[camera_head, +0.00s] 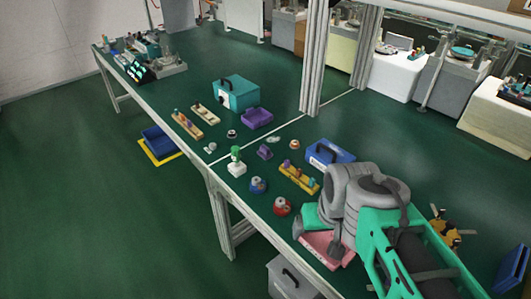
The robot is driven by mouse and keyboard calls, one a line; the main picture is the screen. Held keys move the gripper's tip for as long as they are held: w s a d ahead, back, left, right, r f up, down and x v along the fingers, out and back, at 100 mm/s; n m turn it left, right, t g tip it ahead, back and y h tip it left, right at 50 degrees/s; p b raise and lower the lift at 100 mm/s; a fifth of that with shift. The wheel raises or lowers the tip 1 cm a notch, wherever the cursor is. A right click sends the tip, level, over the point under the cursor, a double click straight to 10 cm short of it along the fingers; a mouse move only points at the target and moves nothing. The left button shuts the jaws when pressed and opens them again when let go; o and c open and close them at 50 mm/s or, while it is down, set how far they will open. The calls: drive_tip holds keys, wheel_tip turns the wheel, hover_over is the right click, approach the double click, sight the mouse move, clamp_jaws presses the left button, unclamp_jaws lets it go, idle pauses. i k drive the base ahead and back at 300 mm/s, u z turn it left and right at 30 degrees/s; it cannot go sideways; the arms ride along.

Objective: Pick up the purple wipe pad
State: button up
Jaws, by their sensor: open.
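I see nothing held.
A purple tray (257,119) and a teal case (236,93) stand behind the pad. A yellow rack (299,179), a blue box (329,153) and red and blue round pots are nearer. A metal post (314,60) rises behind. A pink tray (328,249) lies below my gripper.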

sight(264, 152)
drive_tip(key=z, duration=0.05)
drive_tip(key=k, duration=0.55)
drive_tip(key=u, duration=1)
drive_tip(key=i, duration=0.75)
drive_tip(key=u, duration=0.7)
drive_tip(key=i, duration=0.8)
drive_tip(key=z, duration=0.75)
drive_tip(key=i, duration=0.65)
drive_tip(key=z, duration=0.55)
